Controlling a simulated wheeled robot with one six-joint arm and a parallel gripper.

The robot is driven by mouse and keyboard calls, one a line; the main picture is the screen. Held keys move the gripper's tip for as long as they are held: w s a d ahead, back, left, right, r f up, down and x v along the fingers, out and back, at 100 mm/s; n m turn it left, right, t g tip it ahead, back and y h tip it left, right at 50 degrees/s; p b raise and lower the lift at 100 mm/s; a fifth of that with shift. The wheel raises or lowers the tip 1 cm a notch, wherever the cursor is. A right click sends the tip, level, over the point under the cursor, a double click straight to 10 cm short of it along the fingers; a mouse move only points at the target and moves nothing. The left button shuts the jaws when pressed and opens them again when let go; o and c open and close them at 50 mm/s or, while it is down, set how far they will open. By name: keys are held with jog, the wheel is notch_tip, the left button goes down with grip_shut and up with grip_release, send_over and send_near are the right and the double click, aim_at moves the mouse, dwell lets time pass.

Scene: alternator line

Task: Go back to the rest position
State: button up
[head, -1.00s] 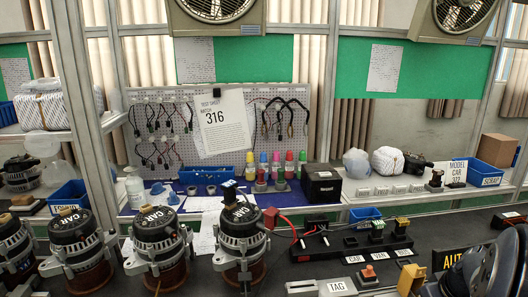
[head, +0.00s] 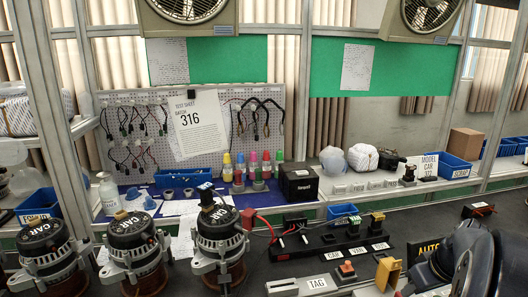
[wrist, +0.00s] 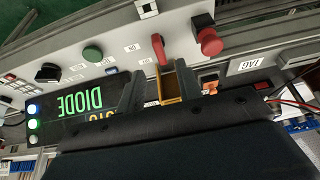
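My gripper (wrist: 160,82) shows in the wrist view with its two dark fingers apart and nothing clearly held between them. A yellow bracket (wrist: 173,84) shows in the gap, seemingly beyond the fingers; it also stands on the bench in the head view (head: 388,272). My dark arm fills the lower right corner of the head view, and the fingertips cannot be made out there. In the wrist view, a panel with a lit green DIODE display (wrist: 87,97), a red knob (wrist: 207,38) and a green button (wrist: 92,54) lies past the fingers.
Several CAR alternators (head: 217,240) stand at the front left. A black connector block (head: 330,240), a black box (head: 298,184) and a TAG plate (head: 310,284) are on the bench. A pegboard (head: 112,110) with cables stands behind. A SCRAP bin (head: 455,168) is at right.

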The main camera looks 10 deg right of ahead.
jog(key=x, duration=0.5)
jog(key=shift+f, duration=0.35)
jog(key=shift+w+a+r+m+p, duration=0.1)
jog(key=shift+w+m+p, duration=0.05)
jog(key=shift+m+p, duration=0.4)
jog(key=m+h+p, duration=0.2)
jog(key=m+p, duration=0.2)
jog(key=p, duration=0.1)
jog(key=shift+a, duration=0.1)
jog(key=shift+m+g+h+p, duration=0.3)
jog(key=shift+m+p, duration=0.75)
